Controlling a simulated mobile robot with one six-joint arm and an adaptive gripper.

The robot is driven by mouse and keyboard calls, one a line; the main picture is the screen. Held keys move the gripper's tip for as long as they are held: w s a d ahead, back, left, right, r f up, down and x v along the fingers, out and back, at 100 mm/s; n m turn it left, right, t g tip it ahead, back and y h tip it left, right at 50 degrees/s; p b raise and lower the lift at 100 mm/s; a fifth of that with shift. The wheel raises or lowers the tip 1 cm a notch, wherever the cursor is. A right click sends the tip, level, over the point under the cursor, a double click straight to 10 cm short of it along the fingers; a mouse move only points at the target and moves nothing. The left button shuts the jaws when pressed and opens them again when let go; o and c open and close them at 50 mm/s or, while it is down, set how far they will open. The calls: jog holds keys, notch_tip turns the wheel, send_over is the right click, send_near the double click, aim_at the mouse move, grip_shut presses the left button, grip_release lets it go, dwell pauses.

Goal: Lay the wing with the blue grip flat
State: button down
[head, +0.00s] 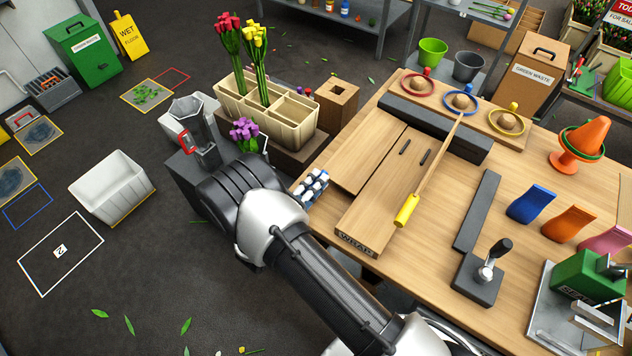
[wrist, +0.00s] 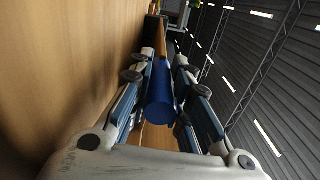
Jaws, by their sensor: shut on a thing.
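My gripper (head: 312,187) is at the left edge of the wooden wrap station, low beside a wooden panel (head: 368,160) that looks like the wing. In the wrist view my gripper (wrist: 172,100) has its fingers on both sides of a blue grip (wrist: 160,92) and is shut on it. In the head view the blue grip is hidden by the fingers. I cannot tell whether the panel is fully flat. A board marked WRAP (head: 385,195) lies beside it. A yellow grip (head: 407,210) ends a thin wooden piece to the right.
A black bar (head: 436,127) lies behind the station, with ring holders beyond. A black lever (head: 487,265) stands right. A white bin (head: 112,190) stands on the floor.

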jog(key=c, duration=1.8)
grip_release()
jog(key=shift+f, duration=0.1)
jog(key=o, duration=0.3)
jog(key=shift+s+a, duration=0.2)
jog(key=shift+o, duration=0.3)
jog(key=v, duration=1.1)
jog(key=shift+s, duration=0.25)
